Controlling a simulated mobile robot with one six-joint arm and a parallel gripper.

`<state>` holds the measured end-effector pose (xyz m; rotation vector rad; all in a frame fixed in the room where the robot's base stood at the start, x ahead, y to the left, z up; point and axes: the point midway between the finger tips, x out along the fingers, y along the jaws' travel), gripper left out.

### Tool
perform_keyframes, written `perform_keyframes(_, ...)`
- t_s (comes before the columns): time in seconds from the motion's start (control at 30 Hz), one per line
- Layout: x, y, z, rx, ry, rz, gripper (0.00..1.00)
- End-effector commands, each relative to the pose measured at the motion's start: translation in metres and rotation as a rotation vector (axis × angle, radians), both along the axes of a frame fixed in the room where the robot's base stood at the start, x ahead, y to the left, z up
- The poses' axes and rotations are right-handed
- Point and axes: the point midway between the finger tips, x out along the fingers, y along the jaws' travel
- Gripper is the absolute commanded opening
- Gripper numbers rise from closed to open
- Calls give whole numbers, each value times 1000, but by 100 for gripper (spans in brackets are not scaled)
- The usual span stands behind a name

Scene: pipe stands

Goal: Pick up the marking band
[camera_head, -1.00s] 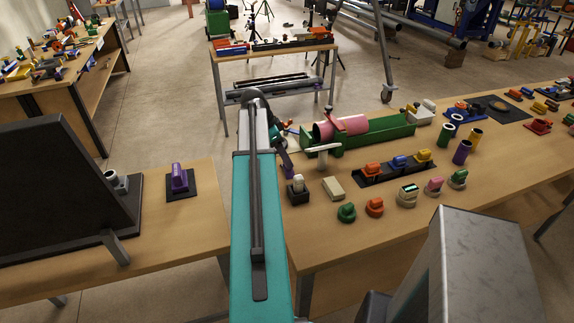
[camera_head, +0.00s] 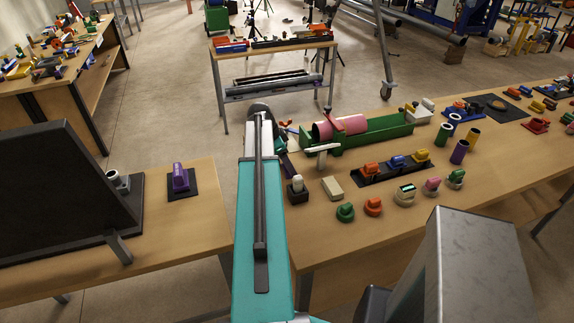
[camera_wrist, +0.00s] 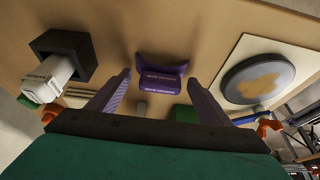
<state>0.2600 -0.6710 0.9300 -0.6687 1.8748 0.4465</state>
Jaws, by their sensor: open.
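A purple curved piece with white lettering (camera_wrist: 162,73) lies on the wooden table in the wrist view; it looks like the marking band. My gripper (camera_wrist: 158,78) is open, with one purple finger on each side of the piece in the picture. A gap of bare table shows between each finger and the piece, and nothing is held. I cannot tell how high the fingertips are above it.
A black holder with a white piece (camera_wrist: 64,58) stands at left in the wrist view. A white plate with a round grey disc (camera_wrist: 258,78) is at right. In the head view a green cradle with a pink cylinder (camera_head: 340,127) stands beyond, with several coloured knobs (camera_head: 373,206) nearer.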

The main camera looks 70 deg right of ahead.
Motion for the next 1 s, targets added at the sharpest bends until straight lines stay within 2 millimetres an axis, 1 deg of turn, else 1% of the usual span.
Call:
perform_keyframes(0.23, 0, 0, 0, 0, 0, 0, 72)
perform_keyframes(0.5, 0, 0, 0, 0, 0, 0, 27)
perform_keyframes(0.63, 0, 0, 0, 1, 0, 0, 25)
perform_keyframes(1.0, 0, 1, -2, 4, -1, -1, 25)
